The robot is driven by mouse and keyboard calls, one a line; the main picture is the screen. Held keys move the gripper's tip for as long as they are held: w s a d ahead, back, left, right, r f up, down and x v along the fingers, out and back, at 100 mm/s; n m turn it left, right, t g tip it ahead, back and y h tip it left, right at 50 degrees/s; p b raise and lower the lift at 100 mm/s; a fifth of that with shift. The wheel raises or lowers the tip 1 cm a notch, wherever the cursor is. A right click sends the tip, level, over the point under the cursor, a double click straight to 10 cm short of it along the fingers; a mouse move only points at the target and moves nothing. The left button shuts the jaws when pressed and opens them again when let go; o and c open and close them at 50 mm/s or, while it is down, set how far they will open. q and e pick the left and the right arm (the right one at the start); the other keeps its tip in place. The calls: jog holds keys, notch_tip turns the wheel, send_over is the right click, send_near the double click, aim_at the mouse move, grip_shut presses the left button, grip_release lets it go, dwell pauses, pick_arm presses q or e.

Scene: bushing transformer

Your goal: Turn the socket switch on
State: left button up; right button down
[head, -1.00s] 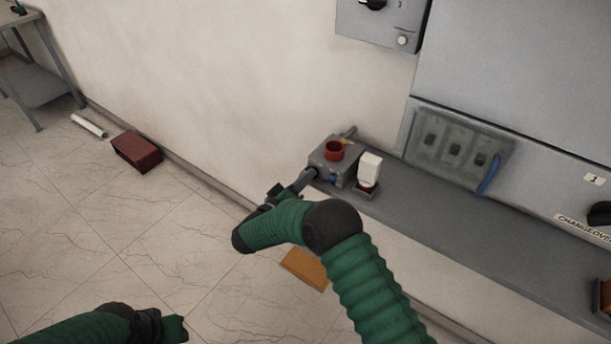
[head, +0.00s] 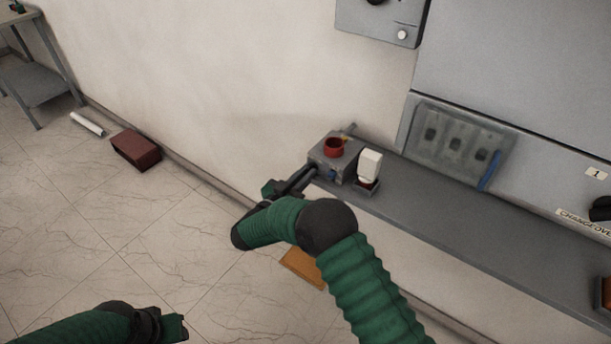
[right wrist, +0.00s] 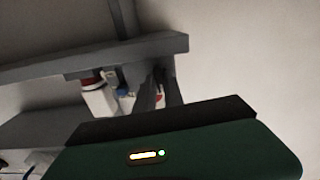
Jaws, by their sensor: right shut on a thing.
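The grey socket box (head: 340,153) with a round red socket (head: 334,147) on top stands at the left end of the grey shelf. A small blue part (head: 332,174) shows on its front. My right gripper (head: 311,172) reaches the box's left front side and is shut on the socket switch there, which the fingers mostly hide. In the right wrist view, the fingers (right wrist: 158,92) point at the box, beside blue and white parts. My left gripper (head: 172,328) is low at the bottom left, away from the box; its jaws are unclear.
A white plug-like piece on a red base (head: 369,164) stands just right of the box. The grey shelf (head: 470,227) runs right beneath a panel (head: 459,143) with a blue handle. An orange-brown block (head: 303,267) and a dark red box (head: 136,150) lie on the floor.

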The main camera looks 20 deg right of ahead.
jog(key=shift+s+a+f+m, duration=0.1)
jog(key=shift+f+m, duration=0.3)
jog(key=c, duration=1.7)
grip_release()
jog(key=shift+r, duration=0.1)
jog(key=shift+r, duration=0.1)
jog(key=v, duration=1.6)
jog(key=shift+s+a, duration=0.15)
jog(key=shift+a, duration=0.25)
